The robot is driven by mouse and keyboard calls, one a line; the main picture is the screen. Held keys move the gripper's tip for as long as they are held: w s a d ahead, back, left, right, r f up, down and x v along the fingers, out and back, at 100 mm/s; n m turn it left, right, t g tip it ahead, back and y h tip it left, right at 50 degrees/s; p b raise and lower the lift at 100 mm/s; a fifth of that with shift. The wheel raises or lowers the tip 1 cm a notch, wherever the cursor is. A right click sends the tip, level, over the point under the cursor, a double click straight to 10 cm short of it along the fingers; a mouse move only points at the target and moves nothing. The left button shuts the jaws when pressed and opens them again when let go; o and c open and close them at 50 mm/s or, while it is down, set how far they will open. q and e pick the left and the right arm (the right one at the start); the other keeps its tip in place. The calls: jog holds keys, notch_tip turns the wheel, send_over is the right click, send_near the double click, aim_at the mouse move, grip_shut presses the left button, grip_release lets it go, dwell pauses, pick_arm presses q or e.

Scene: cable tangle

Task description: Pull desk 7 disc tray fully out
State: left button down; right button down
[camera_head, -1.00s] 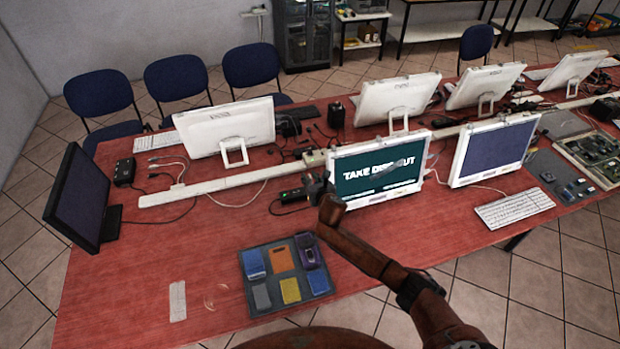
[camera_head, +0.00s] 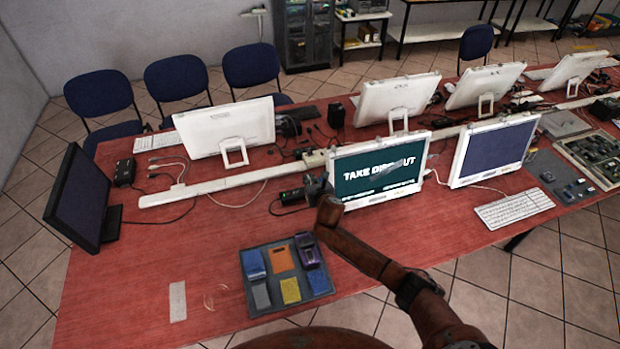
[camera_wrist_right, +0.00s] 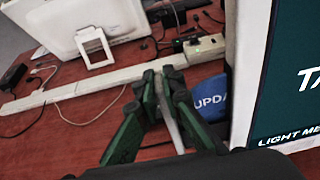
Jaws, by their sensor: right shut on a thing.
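The monitor (camera_head: 378,170) with a white frame and a dark green screen stands on the red table. Its screen reads "TAKE DISC OUT", part of it covered by a grey streak. My right gripper (camera_head: 314,184) is at the monitor's left side. In the right wrist view its green fingers (camera_wrist_right: 166,86) are shut on a thin pale edge, which looks like the disc tray (camera_wrist_right: 169,112). A blue disc (camera_wrist_right: 210,98) lettered "UPDA" shows between the fingers and the monitor's side, the rest hidden. How far the tray is out cannot be told. My left gripper is not in view.
A grey sorting tray (camera_head: 262,311) with coloured items lies in front. A second monitor (camera_head: 492,150) stands to the right. The table front left is mostly clear.

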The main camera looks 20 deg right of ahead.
jog(key=a+p, duration=0.1)
jog(key=a, duration=0.4)
jog(key=shift+s+a, duration=0.15)
jog(key=shift+a, duration=0.25)
jog(key=c, duration=2)
grip_release()
jog(key=shift+c, duration=0.2)
jog(key=v, duration=1.2)
